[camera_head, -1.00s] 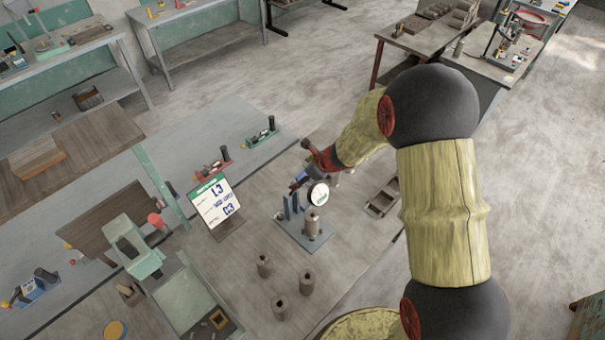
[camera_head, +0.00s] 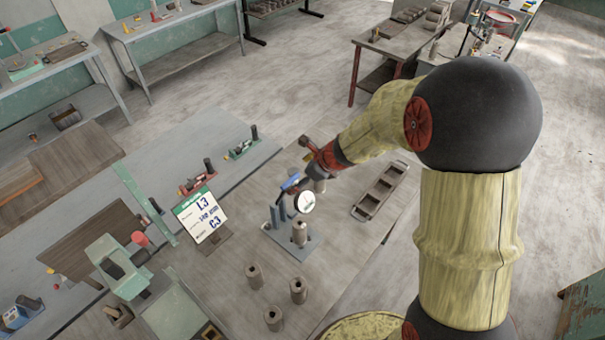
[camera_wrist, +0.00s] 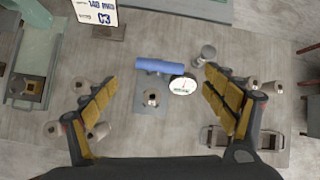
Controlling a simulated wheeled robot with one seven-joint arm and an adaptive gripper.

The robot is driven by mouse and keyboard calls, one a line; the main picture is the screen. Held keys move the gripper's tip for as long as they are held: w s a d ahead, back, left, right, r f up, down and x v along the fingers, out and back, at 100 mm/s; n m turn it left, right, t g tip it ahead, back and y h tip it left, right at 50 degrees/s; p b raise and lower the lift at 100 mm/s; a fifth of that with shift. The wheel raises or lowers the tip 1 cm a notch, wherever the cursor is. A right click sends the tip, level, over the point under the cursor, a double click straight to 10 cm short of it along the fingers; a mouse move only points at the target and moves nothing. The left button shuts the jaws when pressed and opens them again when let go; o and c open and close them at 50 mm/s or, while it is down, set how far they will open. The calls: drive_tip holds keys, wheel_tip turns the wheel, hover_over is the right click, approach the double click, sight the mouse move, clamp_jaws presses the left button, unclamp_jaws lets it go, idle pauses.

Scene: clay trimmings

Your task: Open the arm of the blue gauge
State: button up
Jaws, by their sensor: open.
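The blue gauge stands on a grey base plate (camera_head: 303,246), with a round white dial (camera_head: 305,202) and a blue arm (camera_head: 290,184) above it. A clay cylinder (camera_head: 299,231) stands upright on the plate. In the wrist view the blue arm (camera_wrist: 160,66) lies crosswise, with the dial (camera_wrist: 183,86) by its right end and the cylinder (camera_wrist: 152,97) below it in the picture. My gripper (camera_wrist: 161,80) is open, its yellow-padded fingers spread to either side of the gauge. In the head view it is close to the gauge's top, and its fingertips are hard to make out; contact cannot be told.
Several loose clay cylinders (camera_head: 298,290) stand in front of the gauge. A slotted tray (camera_head: 381,189) lies to its right. A sign (camera_head: 201,214) stands to its left, and red and green gauges (camera_head: 197,183) stand behind. Bare tabletop lies between.

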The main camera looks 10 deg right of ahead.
drive_tip(key=shift+v, duration=1.1)
drive_tip(key=s+a+f+n+g+b, duration=0.15)
drive_tip(key=s+n+g+b, duration=0.35)
drive_tip(key=s+n, duration=1.15)
drive_tip(key=s+d+f+n+t+h+b, duration=0.4)
drive_tip(key=s+f+n+b, duration=0.3)
drive_tip(key=b, duration=1.7)
drive_tip(key=s+d+n+t, duration=0.1)
drive_tip(key=s+n, duration=0.2)
drive_tip(key=s, duration=0.2)
drive_tip(key=shift+d+f, duration=0.2)
drive_tip(key=shift+f, duration=0.2)
